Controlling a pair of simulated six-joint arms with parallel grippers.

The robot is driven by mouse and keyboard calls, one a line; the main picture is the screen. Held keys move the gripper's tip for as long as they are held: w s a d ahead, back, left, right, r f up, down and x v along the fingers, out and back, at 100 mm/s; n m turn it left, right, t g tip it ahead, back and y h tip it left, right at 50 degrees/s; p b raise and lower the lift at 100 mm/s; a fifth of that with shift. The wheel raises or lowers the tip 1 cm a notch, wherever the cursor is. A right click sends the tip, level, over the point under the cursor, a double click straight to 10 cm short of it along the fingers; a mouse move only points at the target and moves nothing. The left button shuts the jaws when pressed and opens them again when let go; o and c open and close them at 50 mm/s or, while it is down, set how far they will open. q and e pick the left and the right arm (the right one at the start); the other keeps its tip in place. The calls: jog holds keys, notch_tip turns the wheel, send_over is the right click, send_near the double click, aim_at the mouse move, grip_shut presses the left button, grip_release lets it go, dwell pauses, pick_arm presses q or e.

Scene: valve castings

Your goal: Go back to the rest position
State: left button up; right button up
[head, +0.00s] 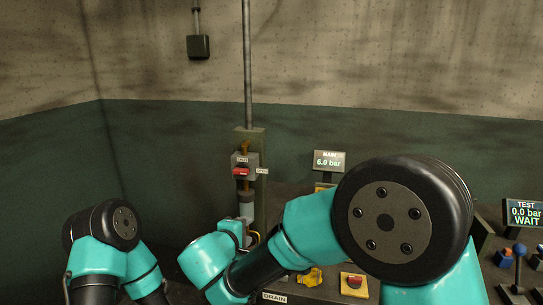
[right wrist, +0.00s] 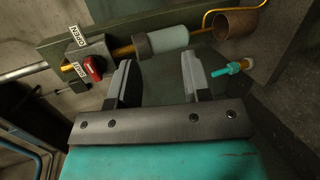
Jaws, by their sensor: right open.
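My right gripper (right wrist: 158,82) is open in the right wrist view, with nothing between its two dark fingers. In the head view my right arm reaches across the lower middle, and its teal wrist (head: 208,258) is low in front of the wall post (head: 250,200). The fingertips are hard to make out there. A red lever (head: 240,171) on a grey block is on the post, above the wrist. The lever (right wrist: 93,68) also shows left of the fingers in the right wrist view. My left arm is at the lower left, and its gripper is out of view.
A "MAIN 6.0 bar" display (head: 329,161) stands behind my right arm. A bench with a red button on a yellow box (head: 354,282) is below it.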

jog(key=s+d+f+m+g, duration=0.1)
jog(key=s+d+f+g, duration=0.1)
jog(key=d+f+g, duration=0.35)
jog(key=s+d+f+m+g+y, duration=0.1)
jog(key=s+d+f+g, duration=0.1)
jog(key=d+f, duration=0.65)
jog(key=s+d+f+m+g, duration=0.1)
jog(key=d+f+g, duration=0.25)
jog(key=f, duration=0.75)
jog(key=s+d+f+m+g+y, duration=0.1)
jog(key=s+d+f+m+y, duration=0.6)
jog(key=s+d+f+m, duration=0.7)
notch_tip(320, 180, down, 3)
jog(key=shift+s+d+g, duration=0.3)
jog(key=shift+s+d, duration=0.05)
jog(key=shift+s, duration=0.8)
